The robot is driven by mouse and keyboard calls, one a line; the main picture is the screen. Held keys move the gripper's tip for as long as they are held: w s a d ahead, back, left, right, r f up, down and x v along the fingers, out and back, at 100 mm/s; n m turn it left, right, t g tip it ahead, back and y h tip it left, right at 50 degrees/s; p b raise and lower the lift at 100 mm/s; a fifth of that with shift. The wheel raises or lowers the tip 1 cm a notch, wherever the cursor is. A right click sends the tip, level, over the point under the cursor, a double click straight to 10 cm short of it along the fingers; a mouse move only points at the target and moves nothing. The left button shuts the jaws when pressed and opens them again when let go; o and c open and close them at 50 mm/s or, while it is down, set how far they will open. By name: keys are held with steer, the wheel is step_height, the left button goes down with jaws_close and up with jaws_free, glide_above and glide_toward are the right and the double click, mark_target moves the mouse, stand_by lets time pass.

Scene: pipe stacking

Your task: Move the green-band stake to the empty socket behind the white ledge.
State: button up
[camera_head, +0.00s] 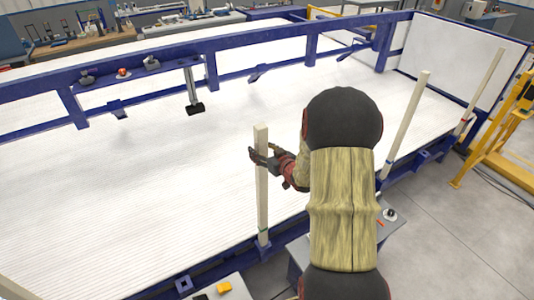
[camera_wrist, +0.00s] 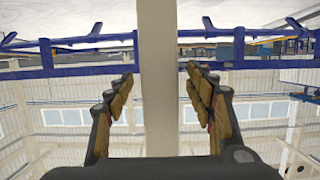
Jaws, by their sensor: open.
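The green-band stake (camera_head: 263,200) is a pale, square, upright post at the near edge of the white bed, with a small green band close to its foot. My gripper (camera_head: 263,158) is at its upper part, with the stake between the fingers. In the wrist view the stake (camera_wrist: 160,80) runs upright between my open fingers (camera_wrist: 160,95), with a gap on each side. An empty-looking blue socket (camera_head: 184,284) shows on the near rail, left of the stake. I cannot tell which part is the white ledge.
Two more pale stakes stand along the rail to the right, one nearer (camera_head: 405,125) and one farther (camera_head: 484,88). The white bed (camera_head: 130,170) is mostly clear. A blue frame (camera_head: 230,45) borders its far side. A yellow stand (camera_head: 500,140) is at right.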

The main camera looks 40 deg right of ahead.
steer(key=shift+w+d+f, duration=0.15)
steer(key=shift+w+f, duration=0.05)
steer(key=shift+w, duration=0.45)
steer(key=c, duration=0.3)
steer(key=c, duration=1.1)
jaws_close()
steer(key=shift+r, duration=0.1)
